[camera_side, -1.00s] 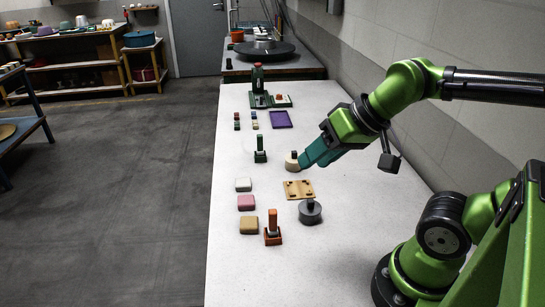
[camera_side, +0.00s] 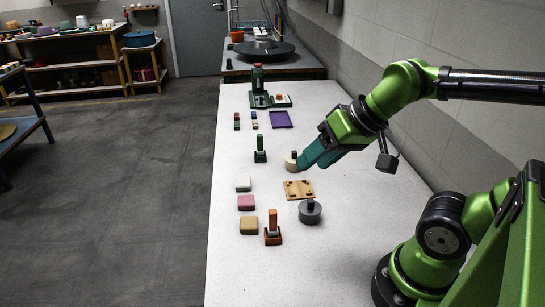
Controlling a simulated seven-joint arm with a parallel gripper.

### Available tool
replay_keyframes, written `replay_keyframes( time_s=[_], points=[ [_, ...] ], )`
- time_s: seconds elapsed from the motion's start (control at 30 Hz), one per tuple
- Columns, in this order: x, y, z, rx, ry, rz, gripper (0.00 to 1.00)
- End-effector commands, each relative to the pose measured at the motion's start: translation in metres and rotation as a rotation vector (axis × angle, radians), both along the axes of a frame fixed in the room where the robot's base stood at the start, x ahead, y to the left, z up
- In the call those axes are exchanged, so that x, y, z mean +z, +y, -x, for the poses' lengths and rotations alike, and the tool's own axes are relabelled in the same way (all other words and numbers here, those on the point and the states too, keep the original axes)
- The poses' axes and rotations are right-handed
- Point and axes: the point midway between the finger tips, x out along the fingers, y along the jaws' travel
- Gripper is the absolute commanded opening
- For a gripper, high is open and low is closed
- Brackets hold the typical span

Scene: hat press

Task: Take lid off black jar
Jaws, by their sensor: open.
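A dark grey round jar (camera_side: 310,214) with a small black knob (camera_side: 310,203) on top stands on the white table, right of the wooden board; it is the darkest jar in view. A pale beige round jar (camera_side: 291,165) with a dark knob stands farther back. My gripper (camera_side: 302,163), with teal fingers, is low at the right side of the beige jar, behind the dark grey jar. It is open, with nothing seen between the fingers. The gap between the fingers, and whether they touch the beige jar, cannot be made out.
A wooden board (camera_side: 299,190) with dark fittings lies between the jars. Orange (camera_side: 273,230) and green (camera_side: 260,151) upright pieces and several coloured blocks (camera_side: 249,226) stand to the left. A purple tray (camera_side: 281,119) and a green press (camera_side: 258,88) are farther back.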

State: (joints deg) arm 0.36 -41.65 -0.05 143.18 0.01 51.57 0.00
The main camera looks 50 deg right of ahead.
Motion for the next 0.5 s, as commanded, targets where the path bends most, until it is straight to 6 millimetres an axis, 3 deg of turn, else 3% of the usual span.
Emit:
replay_keyframes(
  time_s=[0.17, 0.3, 0.5],
  points=[
    [-0.014, -0.018, -0.024, -0.127, 0.155, -0.036, 0.49],
    [-0.026, -0.044, -0.046, -0.524, 0.367, -0.171, 0.49],
    [-0.037, -0.074, -0.064, -1.147, 0.55, -0.313, 0.49]
  ],
)
